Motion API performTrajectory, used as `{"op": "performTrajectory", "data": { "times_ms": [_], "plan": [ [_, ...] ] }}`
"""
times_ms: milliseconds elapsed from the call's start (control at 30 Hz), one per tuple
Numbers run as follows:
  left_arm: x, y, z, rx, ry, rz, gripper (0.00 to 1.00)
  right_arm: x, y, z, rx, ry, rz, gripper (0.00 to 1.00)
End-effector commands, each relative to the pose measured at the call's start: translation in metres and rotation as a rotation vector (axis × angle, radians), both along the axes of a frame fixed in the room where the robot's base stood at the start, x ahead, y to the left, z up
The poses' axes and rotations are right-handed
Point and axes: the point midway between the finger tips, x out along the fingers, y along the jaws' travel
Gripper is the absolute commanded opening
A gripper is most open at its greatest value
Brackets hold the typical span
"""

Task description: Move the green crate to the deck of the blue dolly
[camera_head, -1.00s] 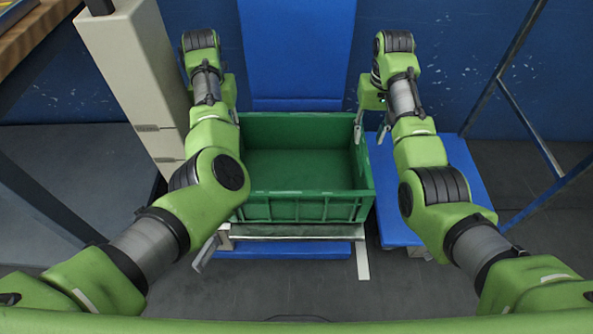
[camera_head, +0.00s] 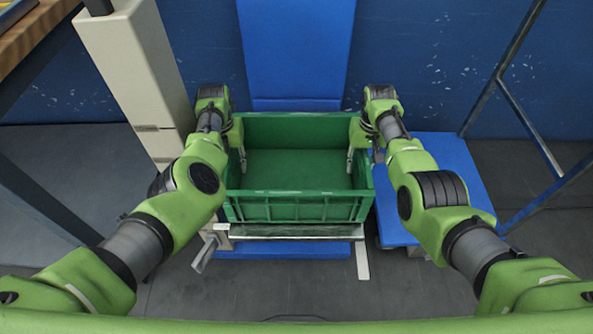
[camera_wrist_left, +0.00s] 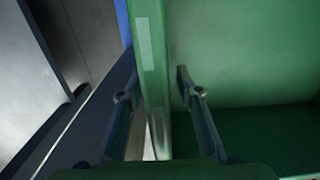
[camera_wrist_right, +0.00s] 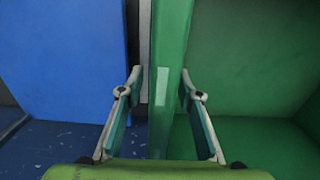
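The green crate (camera_head: 298,207) is empty and stands upright on a low platform with a pale front edge. The blue dolly (camera_head: 455,170) is to its right, its flat deck partly hidden by my right arm. My left gripper (camera_head: 233,158) is at the crate's left wall; in the left wrist view its fingers (camera_wrist_left: 155,88) are apart on either side of that wall (camera_wrist_left: 150,45). My right gripper (camera_head: 361,158) is at the right wall; in the right wrist view its open fingers (camera_wrist_right: 161,82) straddle that wall (camera_wrist_right: 170,40), with gaps on both sides.
A tall blue panel (camera_head: 296,50) stands behind the crate. A beige column (camera_head: 135,80) is close at the left. A dark metal frame (camera_head: 525,120) stands at the right, beyond the dolly. A wooden tabletop (camera_head: 35,40) is at the upper left. The floor in front is clear.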

Motion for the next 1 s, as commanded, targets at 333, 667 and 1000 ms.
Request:
{"op": "performTrajectory", "data": {
  "times_ms": [333, 667, 1000],
  "plan": [
    [0.0, 0.0, 0.0, 0.0, -0.001, 0.0, 0.12, 0.0, 0.0, 0.0, 0.0, -0.001, 0.0, 0.12],
    [0.0, 0.0, 0.0, 0.0, -0.001, 0.0, 0.0, 0.0, 0.0, 0.0, 0.001, 0.0, 0.0, 0.0],
    [0.001, 0.0, 0.011, 0.001, -0.003, 0.0, 0.0, 0.001, 0.0, 0.011, 0.001, -0.003, 0.0, 0.0]
  ]
}}
